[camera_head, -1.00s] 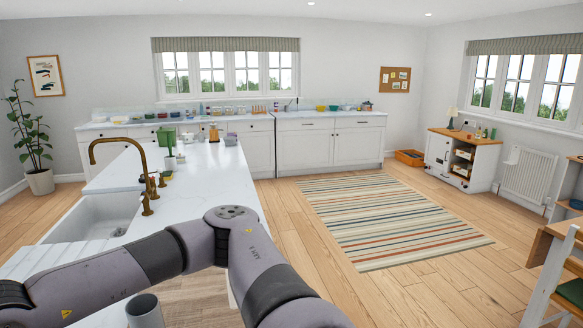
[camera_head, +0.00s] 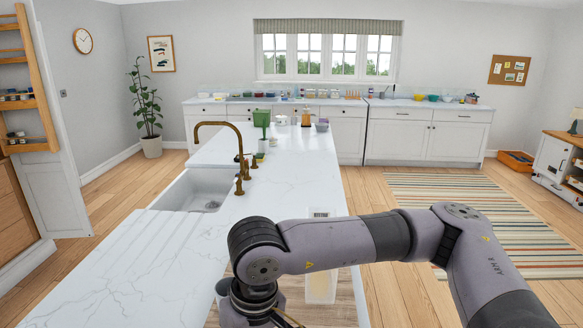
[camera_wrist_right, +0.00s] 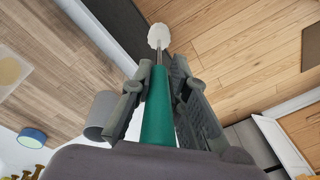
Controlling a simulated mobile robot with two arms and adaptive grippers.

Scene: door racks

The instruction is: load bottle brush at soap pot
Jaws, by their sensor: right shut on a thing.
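The bottle brush (camera_wrist_right: 158,116) has a green tapered handle, a thin metal neck and a round white head. In the right wrist view my right gripper (camera_wrist_right: 160,76) is shut on its handle, and the head points away past the fingertips. In the head view my right arm's wrist shows low in the picture at the island's near end; the fingers and brush cannot be made out there. A small whitish pot (camera_head: 262,146) stands on the island beyond the tap, under a green thing (camera_head: 261,118). I cannot tell whether it is the soap pot. My left gripper is out of view.
The white marble island (camera_head: 290,185) holds a sink (camera_head: 196,190) and a brass tap (camera_head: 240,160). Several small things stand at its far end, including a grey bowl (camera_head: 321,126).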

